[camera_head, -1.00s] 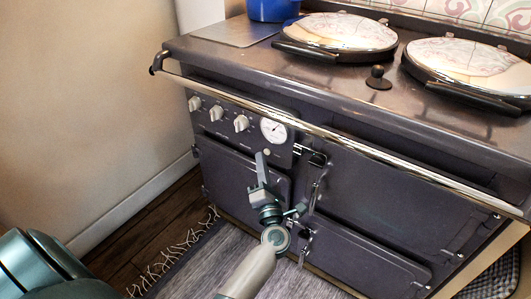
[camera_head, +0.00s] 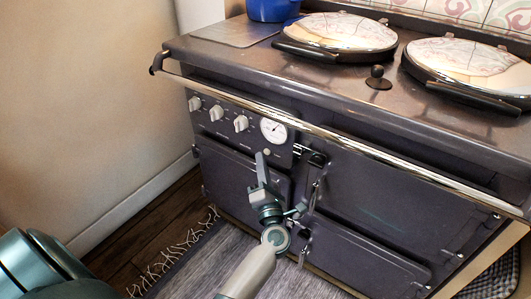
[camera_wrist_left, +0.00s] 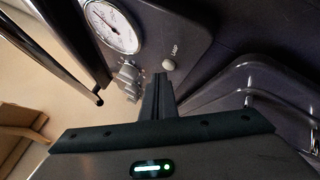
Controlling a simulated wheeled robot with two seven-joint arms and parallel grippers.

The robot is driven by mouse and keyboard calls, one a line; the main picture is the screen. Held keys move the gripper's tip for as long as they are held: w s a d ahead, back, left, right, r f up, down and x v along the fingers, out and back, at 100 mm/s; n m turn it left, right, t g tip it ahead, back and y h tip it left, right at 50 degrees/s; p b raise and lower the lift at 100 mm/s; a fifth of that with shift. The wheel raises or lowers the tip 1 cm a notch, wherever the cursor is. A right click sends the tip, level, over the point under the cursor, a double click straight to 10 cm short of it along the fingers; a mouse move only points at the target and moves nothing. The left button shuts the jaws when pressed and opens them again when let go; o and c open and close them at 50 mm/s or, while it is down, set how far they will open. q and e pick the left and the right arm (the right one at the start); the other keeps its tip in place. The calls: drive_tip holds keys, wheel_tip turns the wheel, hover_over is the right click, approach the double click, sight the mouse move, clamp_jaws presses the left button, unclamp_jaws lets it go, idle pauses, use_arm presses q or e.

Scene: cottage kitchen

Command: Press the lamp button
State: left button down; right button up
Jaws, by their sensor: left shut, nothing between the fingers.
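The lamp button (camera_head: 267,152) is a small round pale knob on the dark stove's front panel, just below the dial gauge. In the left wrist view the lamp button (camera_wrist_left: 169,65) has a "LAMP" label beside it. My left gripper (camera_head: 260,155) is shut and empty, its fingertips just below the button in the head view. In the wrist view my left gripper (camera_wrist_left: 160,76) points toward the panel, its tips close beside the button. I cannot tell whether they touch it. My right gripper is not in view.
The round gauge (camera_head: 273,131) and several grey knobs (camera_head: 241,123) sit on the same panel. A chrome rail (camera_head: 330,134) runs along the stove front above them. Oven doors (camera_head: 239,179) with latches are below. A fringed rug (camera_head: 207,264) lies on the floor.

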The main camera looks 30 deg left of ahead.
use_arm(q)
drive_tip(key=shift+w, duration=0.55)
idle(0.6)
drive_tip(key=shift+s, duration=0.15)
drive_tip(key=shift+s+p, duration=0.3)
drive_tip(key=shift+s, duration=0.1)
drive_tip(key=shift+s, duration=0.1)
drive_tip(key=shift+s+a+p, duration=0.15)
drive_tip(key=shift+s+p, duration=0.35)
drive_tip(key=shift+s, duration=0.95)
drive_tip(key=shift+s+a+p, duration=0.1)
drive_tip(key=shift+s+p, duration=0.35)
drive_tip(key=shift+s, duration=1)
drive_tip(key=shift+d, duration=0.1)
